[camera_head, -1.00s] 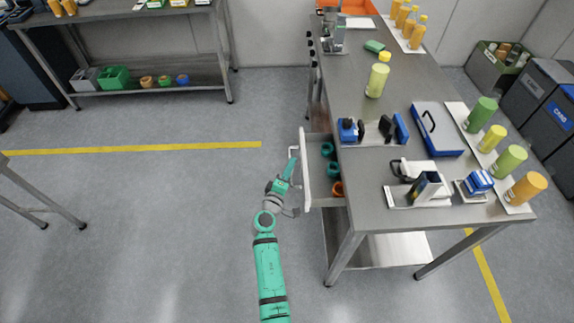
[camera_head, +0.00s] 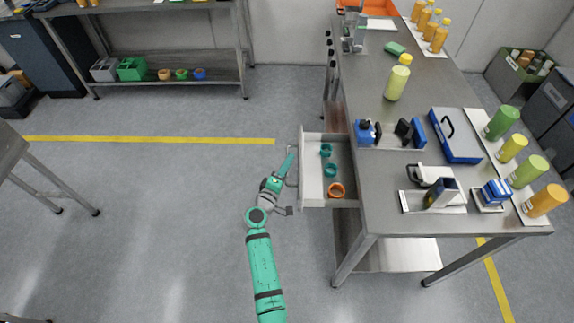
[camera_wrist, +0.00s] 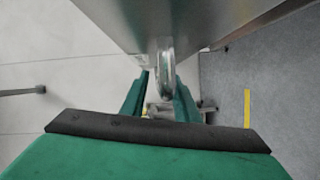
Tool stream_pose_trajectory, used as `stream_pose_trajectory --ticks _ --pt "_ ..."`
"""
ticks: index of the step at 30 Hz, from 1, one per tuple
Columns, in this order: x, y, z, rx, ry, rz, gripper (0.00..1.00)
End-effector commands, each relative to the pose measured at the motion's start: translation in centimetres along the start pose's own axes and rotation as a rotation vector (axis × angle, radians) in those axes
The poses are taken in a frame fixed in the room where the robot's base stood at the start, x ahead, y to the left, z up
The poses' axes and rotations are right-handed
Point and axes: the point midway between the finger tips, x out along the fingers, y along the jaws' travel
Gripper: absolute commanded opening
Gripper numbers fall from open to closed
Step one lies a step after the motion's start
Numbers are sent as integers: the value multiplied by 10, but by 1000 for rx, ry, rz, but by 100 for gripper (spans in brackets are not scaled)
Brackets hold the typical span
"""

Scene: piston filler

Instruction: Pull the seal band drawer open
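The drawer (camera_head: 313,183) stands pulled out from the left side of the steel table. Two teal rings (camera_head: 327,150) and an orange ring (camera_head: 336,190) lie inside it. Its metal handle (camera_wrist: 162,72) sits between my fingers in the wrist view, below the drawer front (camera_wrist: 125,22). My gripper (camera_head: 291,158) is at the handle on the drawer's left side in the head view. The teal fingers (camera_wrist: 160,92) appear closed around the handle bar. The fingertips are small in the head view and partly hidden by the handle in the wrist view.
The steel table (camera_head: 385,200) carries a yellow-capped bottle (camera_head: 397,80), a blue case (camera_head: 455,135) and several bottles along its right edge. Open floor (camera_head: 180,210) lies left of the drawer. A shelf rack (camera_head: 170,65) stands at the back left.

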Motion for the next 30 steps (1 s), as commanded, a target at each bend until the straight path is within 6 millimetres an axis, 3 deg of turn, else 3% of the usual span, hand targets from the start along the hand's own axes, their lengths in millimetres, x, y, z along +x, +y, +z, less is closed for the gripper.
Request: stream_pose_trajectory --ticks 11,24,30 --pt "-6 -2 0 -1 1 -2 28" --pt "-80 -2 0 -1 3 -3 28" --pt "-102 -1 0 -1 2 -2 28"
